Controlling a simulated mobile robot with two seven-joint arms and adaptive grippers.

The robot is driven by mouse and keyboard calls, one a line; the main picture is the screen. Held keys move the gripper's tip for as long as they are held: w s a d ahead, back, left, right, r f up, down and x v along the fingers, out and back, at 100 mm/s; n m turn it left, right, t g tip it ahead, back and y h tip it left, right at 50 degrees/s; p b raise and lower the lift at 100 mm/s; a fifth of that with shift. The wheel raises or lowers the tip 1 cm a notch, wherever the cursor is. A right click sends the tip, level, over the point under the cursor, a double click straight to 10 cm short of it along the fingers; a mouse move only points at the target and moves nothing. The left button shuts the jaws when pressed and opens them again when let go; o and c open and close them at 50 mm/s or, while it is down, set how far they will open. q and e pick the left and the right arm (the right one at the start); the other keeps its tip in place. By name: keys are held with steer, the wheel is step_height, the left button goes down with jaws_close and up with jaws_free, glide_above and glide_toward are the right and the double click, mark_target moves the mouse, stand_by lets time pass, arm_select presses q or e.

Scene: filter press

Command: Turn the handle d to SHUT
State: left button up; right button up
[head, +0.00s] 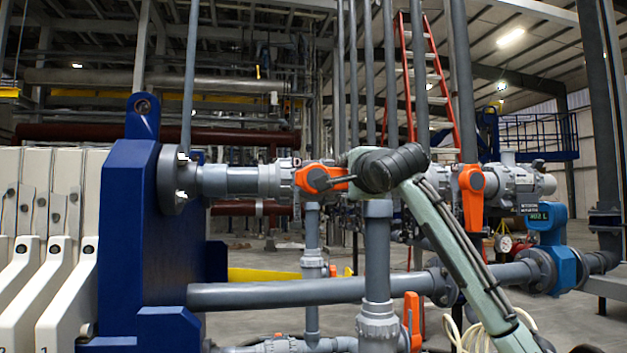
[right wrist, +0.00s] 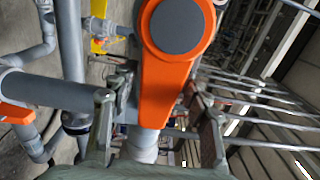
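The orange handle d (head: 320,179) sits on a grey valve in the horizontal pipe right of the blue press plate, beside a small "D" label. Its lever points right, roughly along the pipe, in the head view. In the right wrist view the handle (right wrist: 172,65) shows a round grey-capped hub at the top and a lever tapering down. My right gripper (right wrist: 155,112) is open, with one finger on each side of the lever's narrow end. Whether either finger touches it is unclear. In the head view my wrist hides the lever's tip. My left gripper is not in view.
Another orange handle (head: 471,197) hangs down on a valve to the right, and a lower one (head: 411,318) stands near the floor. A grey vertical pipe (head: 377,255) and a long horizontal pipe (head: 300,292) run below my right arm. A blue meter (head: 552,250) is at the right.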

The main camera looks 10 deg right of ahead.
jaws_close()
steer(key=shift+a+f+m+b, duration=0.1)
steer(key=shift+f+m+b, duration=0.3)
steer(key=shift+f+b, duration=0.05)
steer(key=shift+a+f+m+b, duration=0.1)
steer(key=shift+f+m+b, duration=0.55)
steer(key=shift+m, duration=0.25)
steer(key=shift+a+f+m+b, duration=0.25)
steer(key=shift+f+m+b, duration=0.2)
steer(key=shift+m, duration=0.65)
steer(key=a+f+m+p, duration=0.3)
steer(key=a+m, duration=0.2)
steer(key=m, duration=0.9)
steer(key=shift+a+p, duration=0.35)
steer(key=shift+p, duration=0.05)
steer(key=shift+o, duration=2)
jaws_free()
steer(key=shift+s+a, duration=0.1)
steer(key=shift+a, duration=0.05)
steer(key=shift+r, duration=0.1)
